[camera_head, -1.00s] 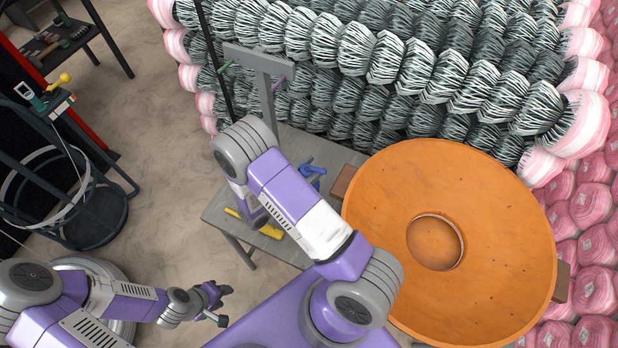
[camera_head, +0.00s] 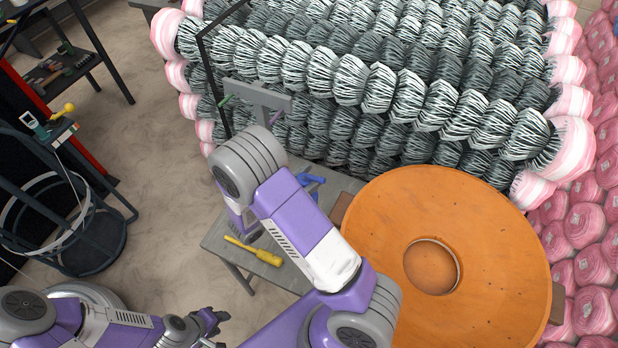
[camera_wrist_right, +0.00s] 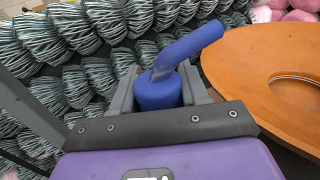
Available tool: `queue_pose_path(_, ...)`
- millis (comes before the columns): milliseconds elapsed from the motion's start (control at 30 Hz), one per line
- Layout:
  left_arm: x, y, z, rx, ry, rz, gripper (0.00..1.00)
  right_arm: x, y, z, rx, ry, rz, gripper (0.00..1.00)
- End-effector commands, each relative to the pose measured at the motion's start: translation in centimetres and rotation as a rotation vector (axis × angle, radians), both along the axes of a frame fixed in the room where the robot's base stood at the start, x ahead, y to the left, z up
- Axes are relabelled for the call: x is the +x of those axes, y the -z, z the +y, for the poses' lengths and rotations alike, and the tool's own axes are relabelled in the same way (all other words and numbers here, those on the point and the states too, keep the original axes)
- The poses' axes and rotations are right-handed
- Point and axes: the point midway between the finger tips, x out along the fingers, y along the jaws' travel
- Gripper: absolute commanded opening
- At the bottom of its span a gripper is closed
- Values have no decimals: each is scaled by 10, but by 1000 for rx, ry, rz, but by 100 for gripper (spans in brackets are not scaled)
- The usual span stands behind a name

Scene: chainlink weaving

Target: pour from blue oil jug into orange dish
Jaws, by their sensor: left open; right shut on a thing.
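The orange dish (camera_head: 500,235) is a wide round disc with a round hollow in its middle, at the right of the head view. Its edge also shows at the right of the wrist view (camera_wrist_right: 245,60). The blue oil jug (camera_wrist_right: 158,92), with a bent spout pointing up and right, stands between the fingers of my right gripper (camera_wrist_right: 160,95), which is shut on it. In the head view a small part of the blue jug (camera_head: 311,180) shows beside my right arm, left of the dish and apart from it. My left gripper (camera_head: 216,328) is open and empty at the lower left.
A grey table (camera_head: 222,240) carries a yellow-handled tool (camera_head: 258,252). A brown block (camera_head: 341,208) touches the dish's left side. Stacked wire coils (camera_head: 400,70) fill the back, pink bundles (camera_head: 590,215) the right. A dark round basket stand (camera_head: 85,235) is at left. Floor between is clear.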

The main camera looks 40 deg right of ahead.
Motion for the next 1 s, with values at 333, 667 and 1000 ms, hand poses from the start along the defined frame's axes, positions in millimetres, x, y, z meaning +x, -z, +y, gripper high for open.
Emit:
queue_pose_path(333,0,0,0,0,0,0,43,0,0,0,-2,0,-1,0)
queue_pose_path(667,0,-6,0,0,0,0,43,0,-8,0,-2,0,-2,0)
queue_pose_path(1000,0,-35,0,0,0,0,43,0,-46,0,-2,0,-1,0)
